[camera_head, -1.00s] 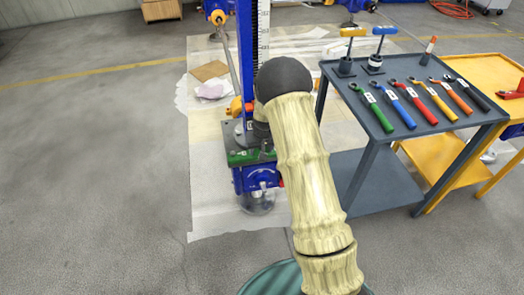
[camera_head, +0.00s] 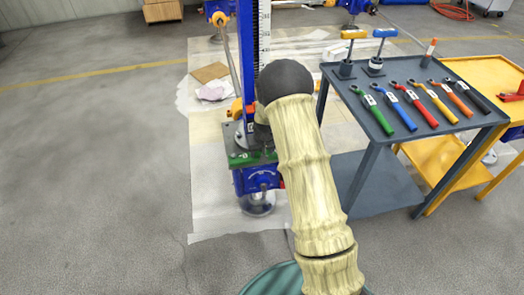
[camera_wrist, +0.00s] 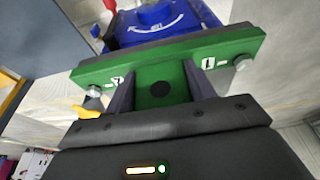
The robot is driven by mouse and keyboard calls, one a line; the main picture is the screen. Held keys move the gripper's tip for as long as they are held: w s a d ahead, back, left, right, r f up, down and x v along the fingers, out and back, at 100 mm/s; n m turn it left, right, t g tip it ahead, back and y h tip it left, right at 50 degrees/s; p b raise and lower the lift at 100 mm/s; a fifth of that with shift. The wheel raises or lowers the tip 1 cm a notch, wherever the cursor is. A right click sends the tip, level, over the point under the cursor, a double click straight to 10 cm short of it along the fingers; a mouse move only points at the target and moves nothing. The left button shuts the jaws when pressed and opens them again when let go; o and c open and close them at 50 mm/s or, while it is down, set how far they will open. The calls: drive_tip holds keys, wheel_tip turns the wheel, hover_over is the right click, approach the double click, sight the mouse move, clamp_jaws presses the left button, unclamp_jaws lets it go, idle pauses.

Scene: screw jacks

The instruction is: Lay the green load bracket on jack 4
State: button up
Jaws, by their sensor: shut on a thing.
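The green load bracket (camera_wrist: 225,47) spans the wrist view as a long bar with a bolt near each end and white marks on its face. My gripper (camera_wrist: 160,87) is shut on the bracket's middle block. In the head view a strip of the green bracket (camera_head: 250,159) shows at the front of the grey plate on top of a blue jack (camera_head: 262,178). That jack also shows behind the bracket in the wrist view (camera_wrist: 155,20), with a white curved arrow. I cannot read its number or tell whether the bracket touches it. My arm hides the gripper in the head view.
A tall blue post (camera_head: 245,55) with a scale rises behind the jack. A dark grey tool cart (camera_head: 370,120) with coloured wrenches stands close to the right of my arm, beside a yellow cart (camera_head: 500,72). Pale sheeting (camera_head: 210,215) lies under the jack. The floor at left is clear.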

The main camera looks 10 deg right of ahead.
drive_tip(key=shift+f+b, duration=0.45)
drive_tip(key=shift+f, duration=0.45)
drive_tip(key=o, duration=1.3)
drive_tip(key=shift+c, duration=0.2)
drive_tip(key=shift+s+f, duration=0.1)
drive_tip(key=shift+f, duration=0.05)
drive_tip(key=p+v, duration=0.4)
drive_tip(key=v, duration=1.3)
drive_tip(key=shift+r, duration=0.25)
